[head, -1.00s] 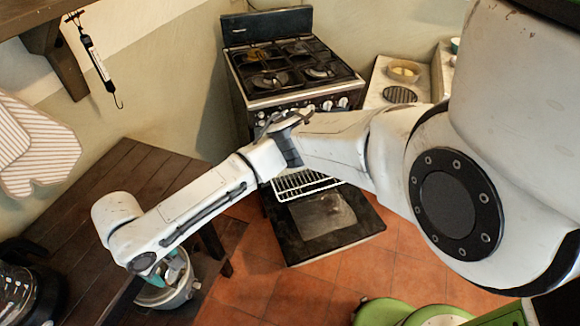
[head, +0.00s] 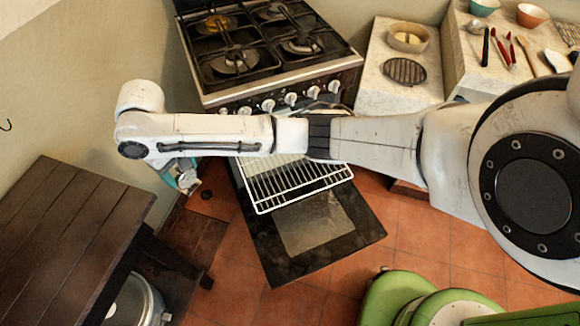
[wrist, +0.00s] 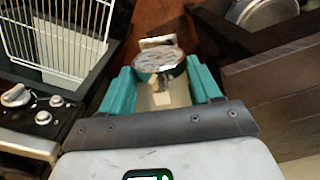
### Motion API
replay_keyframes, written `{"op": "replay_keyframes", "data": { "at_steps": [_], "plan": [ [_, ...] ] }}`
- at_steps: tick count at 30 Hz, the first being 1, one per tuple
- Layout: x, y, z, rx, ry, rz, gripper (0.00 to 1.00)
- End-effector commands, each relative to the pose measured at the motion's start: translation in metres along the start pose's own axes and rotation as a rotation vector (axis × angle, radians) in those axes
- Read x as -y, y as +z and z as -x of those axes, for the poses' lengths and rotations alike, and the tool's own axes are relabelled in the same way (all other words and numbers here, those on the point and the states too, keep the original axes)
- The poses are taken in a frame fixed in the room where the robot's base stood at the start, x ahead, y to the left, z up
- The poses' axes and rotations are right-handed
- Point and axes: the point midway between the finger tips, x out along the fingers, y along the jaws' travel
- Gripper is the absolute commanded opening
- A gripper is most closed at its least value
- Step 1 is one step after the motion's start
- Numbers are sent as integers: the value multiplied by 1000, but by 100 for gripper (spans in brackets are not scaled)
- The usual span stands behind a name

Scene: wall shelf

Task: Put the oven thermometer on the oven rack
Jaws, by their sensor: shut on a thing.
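The oven thermometer (wrist: 158,58) is a small round-dialled piece with a flat metal plate, seen in the wrist view. My gripper (wrist: 160,72) has teal fingers shut on it. In the head view my gripper (head: 183,177) hangs below the arm's end, left of the oven rack; the thermometer is hard to make out there. The oven rack (head: 262,192) is a white wire grid pulled out above the open oven door. Part of it lies behind my arm. It also shows at the upper left of the wrist view (wrist: 78,30), apart from the thermometer.
The open oven door (head: 345,222) reaches out low over the tiled floor. The stove (head: 275,60) with its knobs stands behind my arm. A dark wooden table (head: 70,225) is at left, with a metal pot (head: 135,300) below. Green stools (head: 400,300) stand at lower right.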

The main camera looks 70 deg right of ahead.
Motion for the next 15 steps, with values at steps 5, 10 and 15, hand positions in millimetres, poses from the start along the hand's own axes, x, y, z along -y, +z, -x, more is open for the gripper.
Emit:
{"op": "replay_keyframes", "data": {
  "at_steps": [5,10,15],
  "plan": [
    [-78,12,-36,6,-8,-153,32],
    [-139,42,-62,5,-6,-274,32],
    [-177,72,-84,3,-3,-359,32]
  ]
}}
